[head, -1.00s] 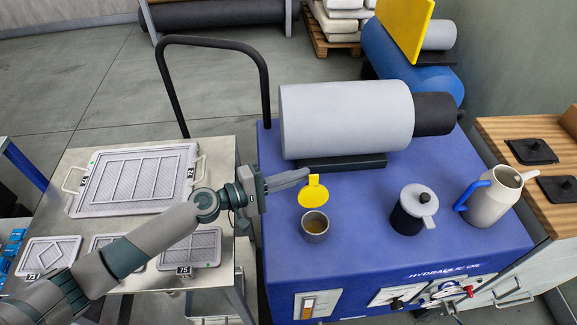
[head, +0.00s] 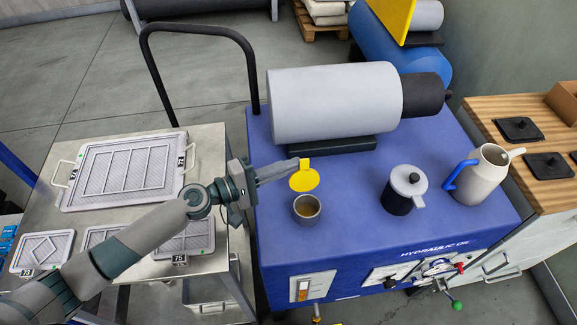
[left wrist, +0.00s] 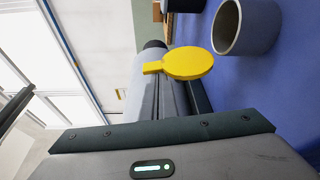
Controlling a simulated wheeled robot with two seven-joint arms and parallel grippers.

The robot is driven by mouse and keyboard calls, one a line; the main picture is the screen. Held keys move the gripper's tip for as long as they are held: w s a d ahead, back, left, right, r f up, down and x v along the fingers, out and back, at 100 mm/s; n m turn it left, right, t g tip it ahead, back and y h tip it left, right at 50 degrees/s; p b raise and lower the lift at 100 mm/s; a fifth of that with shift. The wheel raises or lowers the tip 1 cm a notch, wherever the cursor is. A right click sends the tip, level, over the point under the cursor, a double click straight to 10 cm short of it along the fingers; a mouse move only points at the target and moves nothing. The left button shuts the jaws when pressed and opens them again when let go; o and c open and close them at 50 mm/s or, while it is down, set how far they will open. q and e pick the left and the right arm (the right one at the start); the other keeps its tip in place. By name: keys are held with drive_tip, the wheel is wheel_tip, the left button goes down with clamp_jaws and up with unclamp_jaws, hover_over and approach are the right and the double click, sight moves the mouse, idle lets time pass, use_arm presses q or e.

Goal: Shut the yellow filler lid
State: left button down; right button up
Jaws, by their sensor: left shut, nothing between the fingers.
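The yellow filler lid (head: 304,180) stands open, tilted up behind the grey filler neck (head: 307,209) on the blue unit. The neck's mouth is uncovered and brownish liquid shows inside. My left gripper (head: 297,165) is shut and empty, its fingertips at the lid's rear tab; whether they touch it I cannot tell. In the left wrist view the lid (left wrist: 188,63) shows with its tab beyond the fingers, beside the neck (left wrist: 246,28). My right gripper is not in view.
A large grey cylinder (head: 333,104) lies behind the lid. A dark, grey-lidded pot (head: 402,190) and a cream jug (head: 482,176) with a blue handle stand to the right. A metal table with framed panels (head: 127,175) is at left.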

use_arm(q)
drive_tip(key=shift+s+d+f+m+h+b, duration=0.15)
drive_tip(key=shift+s+m+h+b, duration=0.25)
drive_tip(key=shift+s+m+b, duration=0.9)
drive_tip(key=shift+w+b, duration=0.2)
drive_tip(key=shift+b, duration=0.4)
drive_tip(key=shift+s+d+r, duration=0.1)
drive_tip(key=shift+s+r, duration=0.1)
drive_tip(key=shift+s, duration=0.05)
drive_tip(key=s+d+f+b, duration=0.1)
drive_tip(key=s+b, duration=0.1)
drive_tip(key=s, duration=0.3)
drive_tip(key=shift+s+f, duration=0.4)
drive_tip(key=shift+d, duration=0.1)
drive_tip(key=shift+r, duration=0.1)
